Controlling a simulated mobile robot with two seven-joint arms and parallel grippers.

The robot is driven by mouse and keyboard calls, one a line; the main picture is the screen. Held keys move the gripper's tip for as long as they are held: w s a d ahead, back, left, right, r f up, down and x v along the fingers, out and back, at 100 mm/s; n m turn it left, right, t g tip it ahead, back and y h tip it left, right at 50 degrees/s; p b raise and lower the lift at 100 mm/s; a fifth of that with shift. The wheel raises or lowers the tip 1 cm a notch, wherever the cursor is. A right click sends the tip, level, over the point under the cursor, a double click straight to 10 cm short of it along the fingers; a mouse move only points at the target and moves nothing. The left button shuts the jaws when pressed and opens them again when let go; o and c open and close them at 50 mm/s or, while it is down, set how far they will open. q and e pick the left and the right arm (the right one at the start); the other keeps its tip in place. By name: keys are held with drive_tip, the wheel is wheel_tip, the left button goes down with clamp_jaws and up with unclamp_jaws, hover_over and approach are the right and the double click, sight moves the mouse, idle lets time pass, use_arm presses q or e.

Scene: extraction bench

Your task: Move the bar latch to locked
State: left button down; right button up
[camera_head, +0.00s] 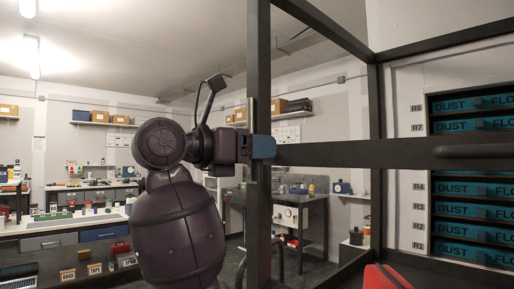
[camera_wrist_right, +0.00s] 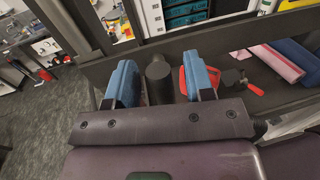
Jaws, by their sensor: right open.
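My right gripper (camera_head: 263,147) is at the dark upright post of a frame, where the crossbar meets it; one blue fingertip shows there. In the right wrist view the gripper (camera_wrist_right: 162,84) is open, with its two blue fingers apart. A dark round-ended bar (camera_wrist_right: 158,82), which looks like the bar latch, stands between the fingers, with a gap to the right finger; whether it touches the left finger I cannot tell. In the head view the latch is not clearly told apart from the dark post. My left gripper is not in view.
A dark crossbar (camera_head: 325,155) runs right from the post, with a dark rod-like handle (camera_head: 476,151) on it. Behind are racks of blue-labelled units (camera_head: 472,190). A red object (camera_head: 388,277) is low down. The wrist view shows a pink roll (camera_wrist_right: 277,62) beyond the fingers.

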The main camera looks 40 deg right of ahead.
drive_tip(key=shift+d, duration=0.15)
drive_tip(key=c, duration=0.8)
